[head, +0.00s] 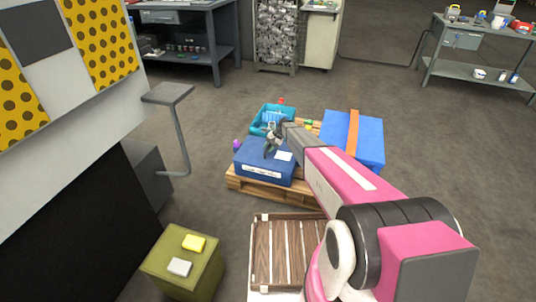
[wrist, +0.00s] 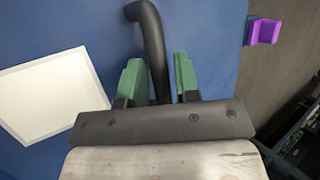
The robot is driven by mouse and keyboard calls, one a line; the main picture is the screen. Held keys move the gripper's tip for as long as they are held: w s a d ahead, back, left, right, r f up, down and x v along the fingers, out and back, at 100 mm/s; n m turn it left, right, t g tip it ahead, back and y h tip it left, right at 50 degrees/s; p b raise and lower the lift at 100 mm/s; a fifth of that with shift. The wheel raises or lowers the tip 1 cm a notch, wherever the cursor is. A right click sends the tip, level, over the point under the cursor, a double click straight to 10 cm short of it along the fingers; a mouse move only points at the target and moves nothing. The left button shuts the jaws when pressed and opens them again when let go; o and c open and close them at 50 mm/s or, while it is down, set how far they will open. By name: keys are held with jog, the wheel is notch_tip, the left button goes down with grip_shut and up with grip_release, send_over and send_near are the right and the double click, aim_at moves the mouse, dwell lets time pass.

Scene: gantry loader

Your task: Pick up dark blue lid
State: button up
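The dark blue lid (head: 252,153) tops a dark blue box on a wooden pallet in the head view. In the wrist view the lid (wrist: 70,45) fills most of the picture, with a white square label (wrist: 55,92) on its left. A curved black handle (wrist: 150,35) rises from the lid. My gripper (wrist: 158,75) has two green fingers, one on each side of the handle, with a narrow gap at least on the right side. It is open, and the handle's lower end is hidden behind the gripper body. In the head view my gripper (head: 271,143) is over the lid.
A purple object (wrist: 262,31) is beside the lid. A teal crate (head: 264,117) stands behind, and a blue box with an orange strap (head: 353,130) is to the right. A slatted wooden crate (head: 265,252) and an olive box (head: 200,270) are nearer. Open floor lies beyond.

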grip_shut()
dwell(0.3)
